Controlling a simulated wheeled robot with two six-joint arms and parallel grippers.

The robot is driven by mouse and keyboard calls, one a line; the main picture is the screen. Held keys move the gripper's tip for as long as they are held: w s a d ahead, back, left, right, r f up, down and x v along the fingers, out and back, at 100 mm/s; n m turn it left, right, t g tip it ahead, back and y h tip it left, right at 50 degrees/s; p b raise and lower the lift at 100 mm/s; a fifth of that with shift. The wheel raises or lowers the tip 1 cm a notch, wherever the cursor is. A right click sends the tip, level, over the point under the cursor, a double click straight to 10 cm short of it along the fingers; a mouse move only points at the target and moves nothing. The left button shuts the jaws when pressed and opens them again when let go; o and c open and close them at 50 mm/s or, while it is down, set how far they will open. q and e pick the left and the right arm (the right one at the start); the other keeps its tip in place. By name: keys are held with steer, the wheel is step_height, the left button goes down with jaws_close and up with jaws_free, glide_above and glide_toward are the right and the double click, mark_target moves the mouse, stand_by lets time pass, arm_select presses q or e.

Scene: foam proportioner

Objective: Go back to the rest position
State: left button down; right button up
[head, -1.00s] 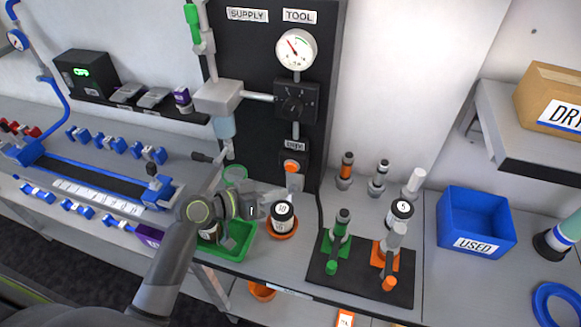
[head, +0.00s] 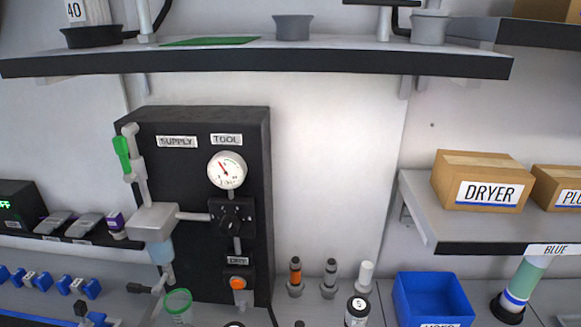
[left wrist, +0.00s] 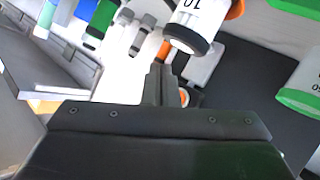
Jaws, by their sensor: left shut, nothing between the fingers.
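My left gripper (left wrist: 159,82) is seen only in the left wrist view, with its fingers together and nothing between them. A white bottle marked 10 (left wrist: 190,28) with a dark end is just beyond the fingertips. I cannot tell how far apart they are. Part of an orange thing shows behind the bottle. In the head view no gripper is visible. The black supply panel (head: 255,135) stands against the wall with a round gauge (head: 227,170), a black knob (head: 232,217) and an orange button (head: 238,284).
A shelf (head: 300,58) crosses the top of the head view. A blue bin (head: 432,298) and a bottle marked 5 (head: 357,311) stand on the bench at right. Cartons (head: 482,182) sit on a right shelf. A green-edged container (left wrist: 300,85) is at right in the wrist view.

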arm_select(q)
steer(key=s+a+f+n+g+y, duration=0.25)
steer(key=s+a+y, duration=0.4)
steer(key=s, duration=0.55)
steer(key=s+a+f+n+g+y, duration=0.25)
steer(key=s+a+y, duration=0.35)
steer(key=s, duration=0.7)
step_height(320, 180, down, 27)
steer(key=a+g+h+b, duration=0.2)
steer(key=a+b, duration=0.1)
steer(key=s+d+f+g+b, duration=0.1)
steer(key=s+d+f, duration=0.1)
steer(key=s+f, duration=1.2)
step_height(320, 180, down, 4)
steer(key=shift+s+f+m+b, duration=0.15)
steer(key=shift+s+m+b, duration=0.05)
steer(key=shift+m+b, duration=0.2)
steer(key=shift+h, duration=0.25)
